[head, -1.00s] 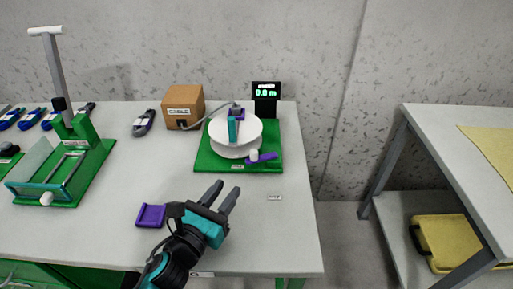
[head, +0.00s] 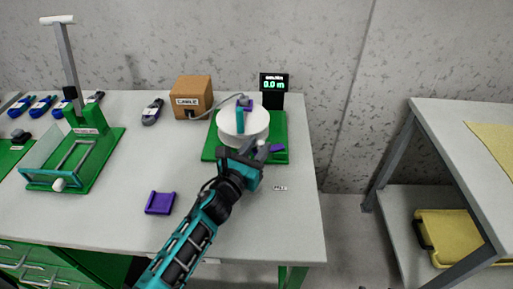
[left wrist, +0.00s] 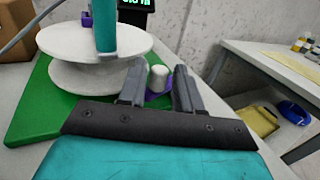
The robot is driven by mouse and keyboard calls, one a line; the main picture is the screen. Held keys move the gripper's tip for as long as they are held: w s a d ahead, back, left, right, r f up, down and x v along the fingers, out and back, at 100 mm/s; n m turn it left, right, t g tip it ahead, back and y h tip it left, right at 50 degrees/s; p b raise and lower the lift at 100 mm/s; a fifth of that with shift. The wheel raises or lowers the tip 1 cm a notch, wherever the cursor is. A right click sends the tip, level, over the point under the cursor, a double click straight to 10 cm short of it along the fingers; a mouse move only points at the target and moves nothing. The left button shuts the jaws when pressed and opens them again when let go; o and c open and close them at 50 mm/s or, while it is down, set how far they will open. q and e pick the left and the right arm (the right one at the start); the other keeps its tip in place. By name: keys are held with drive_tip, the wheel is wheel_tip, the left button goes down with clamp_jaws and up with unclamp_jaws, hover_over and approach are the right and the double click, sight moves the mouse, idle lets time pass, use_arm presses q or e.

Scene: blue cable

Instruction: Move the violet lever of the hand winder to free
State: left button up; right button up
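The hand winder has a white spool (head: 237,122) on a green base (head: 299,128). Its violet lever (head: 277,149) shows at the base's front right, partly hidden by my gripper. In the left wrist view the violet lever (left wrist: 154,98) carries a white knob (left wrist: 159,78). My left gripper (head: 255,150) is at the winder's front right edge. In the left wrist view its two fingers (left wrist: 158,83) are open, with the knob seen between them; I cannot tell whether they touch it. My right gripper is not in view.
A cardboard cable box (head: 193,92) stands behind left of the winder, with a cable running to it. A black display (head: 274,88) reading 0.0 m stands behind. A violet holder (head: 160,203) lies on the table's front. A green fixture (head: 88,147) stands left.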

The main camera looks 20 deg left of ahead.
use_arm(q)
clamp_jaws()
idle(0.8)
